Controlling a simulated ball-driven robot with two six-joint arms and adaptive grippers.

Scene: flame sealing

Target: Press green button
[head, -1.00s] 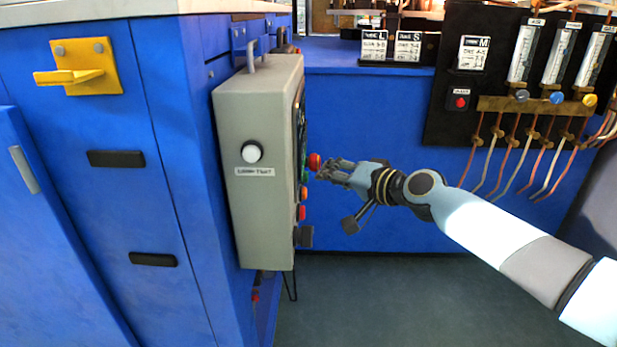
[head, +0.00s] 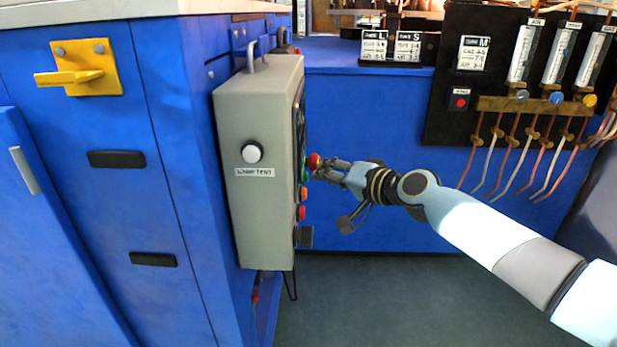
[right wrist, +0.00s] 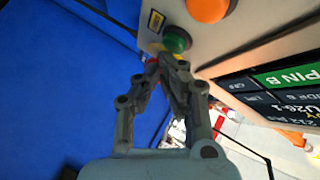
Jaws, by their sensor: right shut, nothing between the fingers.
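The green button (right wrist: 176,40) is a round dome on the panel face in the right wrist view. In the head view only a thin sliver of green (head: 305,172) shows on the edge-on panel of the grey control box (head: 258,215). My right gripper (head: 318,173) is shut and empty, its tips close to that panel. In the right wrist view the fingertips of my right gripper (right wrist: 164,62) are just below the green button; whether they touch it I cannot tell. My left gripper is not in view.
A red knob (head: 314,160) sticks out beside the fingertips, with smaller orange and red buttons (head: 302,212) lower down. An orange button (right wrist: 208,8) neighbours the green one. A white lamp-test button (head: 252,153) is on the box's side. The floor (head: 400,300) is clear.

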